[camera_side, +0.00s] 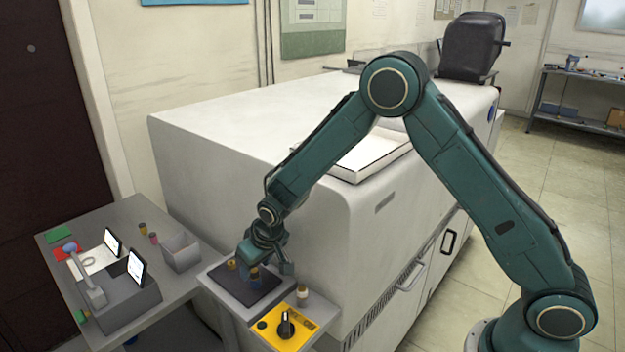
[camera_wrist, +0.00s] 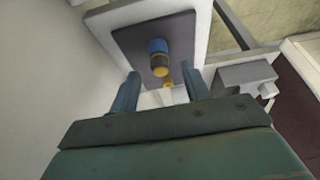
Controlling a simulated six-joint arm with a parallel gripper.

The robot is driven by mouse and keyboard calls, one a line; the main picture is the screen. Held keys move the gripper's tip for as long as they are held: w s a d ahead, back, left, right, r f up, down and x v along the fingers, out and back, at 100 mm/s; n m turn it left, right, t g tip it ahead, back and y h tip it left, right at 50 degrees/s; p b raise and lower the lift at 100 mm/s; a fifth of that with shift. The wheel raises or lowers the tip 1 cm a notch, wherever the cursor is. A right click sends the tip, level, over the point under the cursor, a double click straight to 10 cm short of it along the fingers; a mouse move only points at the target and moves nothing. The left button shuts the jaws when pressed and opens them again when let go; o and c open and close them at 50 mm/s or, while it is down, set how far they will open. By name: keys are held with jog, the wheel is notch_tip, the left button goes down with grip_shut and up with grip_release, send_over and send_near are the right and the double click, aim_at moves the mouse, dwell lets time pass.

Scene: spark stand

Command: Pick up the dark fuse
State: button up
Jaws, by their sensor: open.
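A dark mat (camera_side: 262,296) lies on a light stand, and two small cylinders stand on it. One is a dark blue fuse with yellow ends (camera_side: 254,273); in the wrist view it shows a blue and black body (camera_wrist: 158,47). The other has an orange-yellow top (camera_side: 231,264) and a pale lower part; it shows nearer the gripper in the wrist view (camera_wrist: 167,81). My gripper (camera_side: 267,266) is open and empty over the mat, its fingers pointing down. In the wrist view both cylinders lie between the lines of its fingers (camera_wrist: 163,76). Contact is not visible.
A grey table (camera_side: 130,210) on the left holds an open bin (camera_side: 181,252), two small cylinders and displays. A large white cabinet (camera_side: 250,130) rises behind.

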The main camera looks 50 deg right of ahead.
aim_at(255, 271)
jog(key=shift+x, duration=1)
jog(key=shift+r, duration=0.1)
grip_shut()
jog(key=shift+r, duration=0.15)
notch_tip(255, 271, up, 20)
dwell(0.4)
dwell(0.4)
